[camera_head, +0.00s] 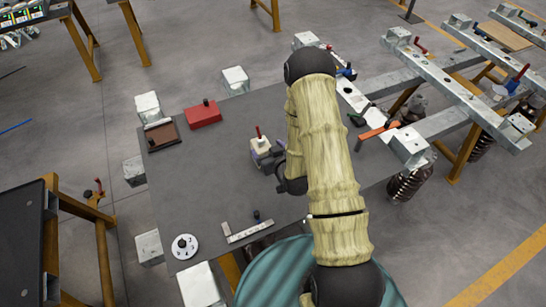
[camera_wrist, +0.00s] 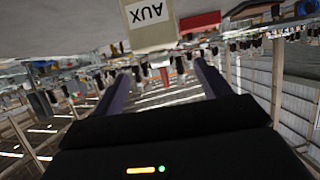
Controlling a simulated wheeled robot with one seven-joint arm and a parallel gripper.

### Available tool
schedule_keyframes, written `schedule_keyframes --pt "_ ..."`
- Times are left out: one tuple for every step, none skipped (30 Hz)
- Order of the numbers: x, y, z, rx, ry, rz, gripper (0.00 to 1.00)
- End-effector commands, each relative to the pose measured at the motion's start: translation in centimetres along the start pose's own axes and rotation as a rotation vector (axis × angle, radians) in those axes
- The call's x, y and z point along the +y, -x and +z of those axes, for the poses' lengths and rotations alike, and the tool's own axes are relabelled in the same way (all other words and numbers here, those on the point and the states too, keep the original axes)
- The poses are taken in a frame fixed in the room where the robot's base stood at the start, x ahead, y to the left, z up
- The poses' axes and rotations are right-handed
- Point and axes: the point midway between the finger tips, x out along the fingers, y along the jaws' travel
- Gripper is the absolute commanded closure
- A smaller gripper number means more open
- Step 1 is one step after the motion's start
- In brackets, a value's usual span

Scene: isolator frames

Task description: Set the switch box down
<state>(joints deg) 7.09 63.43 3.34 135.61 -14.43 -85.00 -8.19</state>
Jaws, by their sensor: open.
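The switch box (camera_head: 260,147) is a small cream box with a red lever on top, on the dark grey table, near its middle. In the wrist view, which is upside down, the box (camera_wrist: 152,28) shows a white AUX label, and its red lever points down the picture. My gripper (camera_head: 267,160) is beside the box in the head view, partly hidden by my arm. In the wrist view my gripper (camera_wrist: 163,74) is open, with one finger on each side of the lever. Whether a finger touches the box, I cannot tell.
On the table (camera_head: 185,220) are a red box (camera_head: 203,115), a brown tray (camera_head: 162,136), a round white dial (camera_head: 185,246) and an L-shaped metal bracket (camera_head: 246,230). An orange-handled tool (camera_head: 378,131) lies by the right edge. Steel beams (camera_head: 460,95) stand to the right. Bare table lies left of the box.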

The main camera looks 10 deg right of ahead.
Motion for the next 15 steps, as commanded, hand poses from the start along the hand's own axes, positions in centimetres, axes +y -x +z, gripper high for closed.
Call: schedule_keyframes --pt "0.1 0.8 0.3 -0.002 -0.001 0.001 0.24" --pt "0.1 1.2 0.3 -0.002 -0.001 0.002 0.24" --pt "0.1 1.8 0.2 -0.001 -0.001 0.002 0.24" --pt "0.1 2.2 0.2 -0.002 -0.001 0.002 0.24" --pt "0.1 2.6 0.2 -0.002 -0.001 0.002 0.24" --pt "0.1 3.1 0.2 -0.002 0.0 0.002 0.24" --pt "0.1 3.3 0.2 -0.001 0.0 0.001 0.24" --pt "0.1 3.6 0.1 -0.001 0.0 0.001 0.24" --pt "0.0 3.8 0.1 -0.001 0.0 0.001 0.24" --pt "0.0 3.9 0.1 -0.001 0.001 0.001 0.24" --pt "0.0 4.0 0.1 0.0 0.001 0.001 0.24" --pt "0.0 4.1 0.0 0.0 0.001 0.001 0.24" --pt "0.0 4.1 0.0 0.0 0.001 0.001 0.24" --pt "0.0 4.1 0.0 0.0 0.001 0.001 0.24" --pt "0.0 4.1 0.0 0.0 0.001 0.001 0.24"
